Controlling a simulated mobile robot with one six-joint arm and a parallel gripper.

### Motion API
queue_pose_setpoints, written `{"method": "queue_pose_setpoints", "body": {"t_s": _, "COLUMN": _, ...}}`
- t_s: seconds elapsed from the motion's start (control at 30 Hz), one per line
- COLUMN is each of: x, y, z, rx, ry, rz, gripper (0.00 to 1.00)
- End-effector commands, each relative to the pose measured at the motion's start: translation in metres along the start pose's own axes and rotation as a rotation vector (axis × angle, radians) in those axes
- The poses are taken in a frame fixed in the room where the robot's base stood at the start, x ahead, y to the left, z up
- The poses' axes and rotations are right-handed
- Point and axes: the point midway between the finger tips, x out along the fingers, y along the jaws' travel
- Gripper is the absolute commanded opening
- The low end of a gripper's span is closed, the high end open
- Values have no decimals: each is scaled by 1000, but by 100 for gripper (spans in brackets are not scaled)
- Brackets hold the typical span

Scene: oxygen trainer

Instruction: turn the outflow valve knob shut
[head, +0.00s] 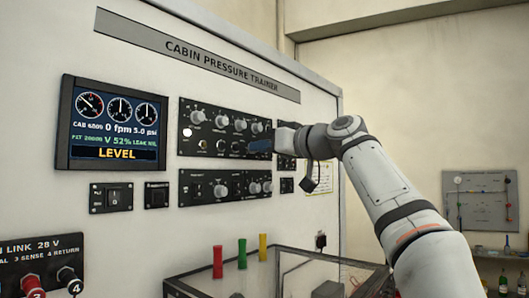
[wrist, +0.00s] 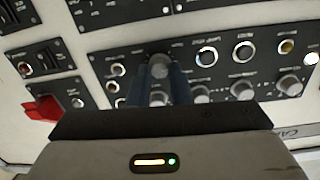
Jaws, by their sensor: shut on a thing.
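The cabin pressure trainer (head: 230,85) is an upright white panel with black control plates. My gripper (head: 260,146) is at the lower right of the upper black plate (head: 188,151), against its face. In the wrist view my gripper's two blue-grey fingers (wrist: 160,80) stand on either side of a grey round knob (wrist: 159,66) and are shut on it. The knob's label is too blurred to read, so I cannot confirm it is the outflow valve knob. In the head view my gripper hides this knob.
The display (head: 113,122) reads LEVEL, 0 fpm, 5.0 psi and V 52%. A lower black plate (head: 222,186) has more knobs. Several other knobs and a red guarded switch (wrist: 43,108) are close to my gripper. A glass-topped case (head: 270,262) stands below.

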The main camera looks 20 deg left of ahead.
Motion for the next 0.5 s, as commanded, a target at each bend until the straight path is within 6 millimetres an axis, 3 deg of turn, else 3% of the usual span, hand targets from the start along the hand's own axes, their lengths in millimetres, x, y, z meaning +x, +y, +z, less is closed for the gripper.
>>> {"method": "queue_pose_setpoints", "body": {"t_s": 0.5, "x": 1, "y": 2, "z": 4, "rx": -460, "ry": 10, "rz": 4, "gripper": 0}}
